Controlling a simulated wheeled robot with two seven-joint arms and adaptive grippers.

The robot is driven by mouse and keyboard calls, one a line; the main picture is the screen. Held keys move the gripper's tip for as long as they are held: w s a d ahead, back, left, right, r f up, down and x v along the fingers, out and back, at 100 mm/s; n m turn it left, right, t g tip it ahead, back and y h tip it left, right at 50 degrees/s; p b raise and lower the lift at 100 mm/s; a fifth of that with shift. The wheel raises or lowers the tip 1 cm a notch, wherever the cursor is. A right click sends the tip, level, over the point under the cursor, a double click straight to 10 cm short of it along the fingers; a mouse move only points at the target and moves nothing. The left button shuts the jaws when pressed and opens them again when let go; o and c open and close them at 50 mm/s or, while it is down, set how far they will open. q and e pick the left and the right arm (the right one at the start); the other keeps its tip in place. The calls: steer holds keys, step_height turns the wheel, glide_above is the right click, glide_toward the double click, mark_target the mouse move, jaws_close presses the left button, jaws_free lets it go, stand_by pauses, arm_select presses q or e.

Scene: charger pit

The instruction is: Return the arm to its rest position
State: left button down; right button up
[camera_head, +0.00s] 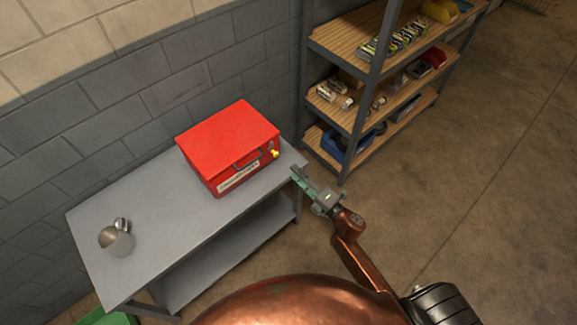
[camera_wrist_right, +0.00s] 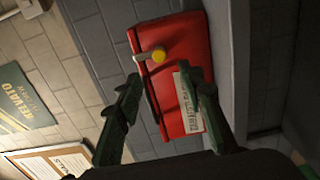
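My right arm (camera_head: 355,255) comes in from the lower right in the head view. Its gripper (camera_head: 296,172) points up and left, just off the right end of the grey table, near the red box. In the right wrist view the two dark green fingers of this gripper (camera_wrist_right: 160,76) are spread apart with nothing held between them. The red box (camera_head: 225,140) stands shut on the table, with a yellow knob (camera_head: 275,154) at its front right. The box (camera_wrist_right: 180,35) and its yellow knob (camera_wrist_right: 159,56) show beyond the fingers. My left gripper is not in view.
The grey table (camera_head: 150,235) stands against a block wall, with metal cups (camera_head: 117,238) at its left end. A shelf rack (camera_head: 335,115) with several goods stands right of the table. Open concrete floor (camera_head: 470,220) lies to the right.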

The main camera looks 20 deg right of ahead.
steer(key=shift+v, duration=0.85)
